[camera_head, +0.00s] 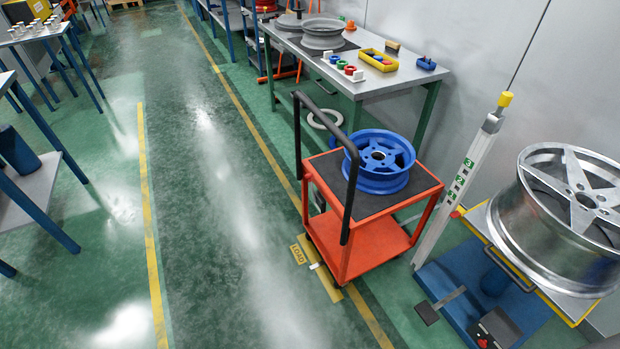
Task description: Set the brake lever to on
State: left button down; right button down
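I cannot make out a clearly marked brake lever. An orange-red cart (378,240) with a black push handle (350,190) stands right of the middle. A blue wheel rim (382,168) lies on its dark top. A small pale piece (316,266) shows low by the cart's front left corner; I cannot tell whether it belongs to the cart. To the right, a blue floor stand (470,290) has a dark pedal-like plate (427,312) and a black and red part (495,328) at its base. Neither of my grippers is in view.
A large silver rim (530,225) sits on the stand beside a pale post with a yellow top (505,99). A workbench (400,82) with a grey rim and small parts stands behind the cart. The green floor (220,240) left of the cart is clear.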

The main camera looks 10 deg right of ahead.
aim_at(309, 176)
jog(key=u, duration=0.65)
jog(key=k, duration=0.85)
jog(key=u, duration=0.85)
jog(key=k, duration=0.4)
jog(key=u, duration=0.35)
jog(key=i, duration=2.5)
jog(key=z, duration=0.75)
jog(key=i, duration=1.95)
jog(key=z, duration=2)
jog(key=i, duration=1.1)
jog(key=z, duration=0.9)
